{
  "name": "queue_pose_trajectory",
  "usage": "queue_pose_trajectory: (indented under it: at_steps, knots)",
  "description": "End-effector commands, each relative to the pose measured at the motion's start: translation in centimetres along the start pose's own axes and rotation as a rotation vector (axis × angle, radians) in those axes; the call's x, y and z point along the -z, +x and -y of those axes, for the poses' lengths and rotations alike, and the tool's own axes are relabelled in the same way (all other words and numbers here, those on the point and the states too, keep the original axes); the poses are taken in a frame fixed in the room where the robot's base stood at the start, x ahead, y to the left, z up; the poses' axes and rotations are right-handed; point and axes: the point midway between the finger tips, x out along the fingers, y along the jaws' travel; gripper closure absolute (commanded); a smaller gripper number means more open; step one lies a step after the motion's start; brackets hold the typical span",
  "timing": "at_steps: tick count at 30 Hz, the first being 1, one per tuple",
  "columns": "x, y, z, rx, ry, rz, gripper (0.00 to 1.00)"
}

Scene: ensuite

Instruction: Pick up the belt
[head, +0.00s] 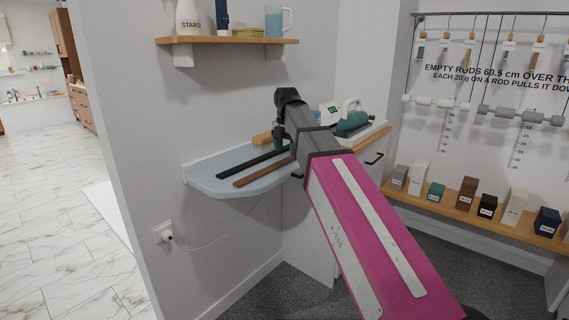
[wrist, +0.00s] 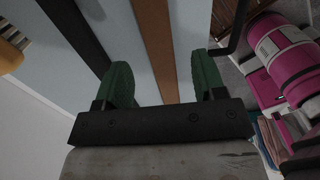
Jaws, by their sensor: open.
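Two long flat strips that look like belts lie side by side on a pale blue wall-mounted board. One is black (head: 252,162) and one is brown (head: 264,171). In the wrist view the brown strip (wrist: 155,45) runs between the two green fingers of my gripper (wrist: 163,78), and the black strip (wrist: 75,30) passes left of them. My gripper is open and holds nothing. Its height above the board is hard to tell. In the head view my arm hides most of the gripper and the right ends of the strips are close to it.
The pale blue board (head: 215,184) has a rounded front edge. A wooden shelf (head: 228,41) with bottles and a mug hangs above it. A counter with a green-and-white iron (head: 350,121) stands behind my arm. A low bench (head: 470,212) with several boxes is at right.

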Motion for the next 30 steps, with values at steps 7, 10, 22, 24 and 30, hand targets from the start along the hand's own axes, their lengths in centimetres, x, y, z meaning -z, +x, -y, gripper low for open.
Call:
queue_pose_trajectory:
  at_steps: [7,10,22,24,30]
  knots:
    - [0.1,3.2,-0.1,0.0,0.0,0.0,0.36]
    - [0.0,3.6,-0.1,0.0,0.0,0.0,0.36]
    - [0.0,3.6,-0.1,0.0,0.0,0.0,0.94]
    - [0.0,3.6,-0.1,-0.001,0.0,0.0,0.94]
    - [0.0,3.5,-0.1,-0.001,0.0,0.0,0.94]
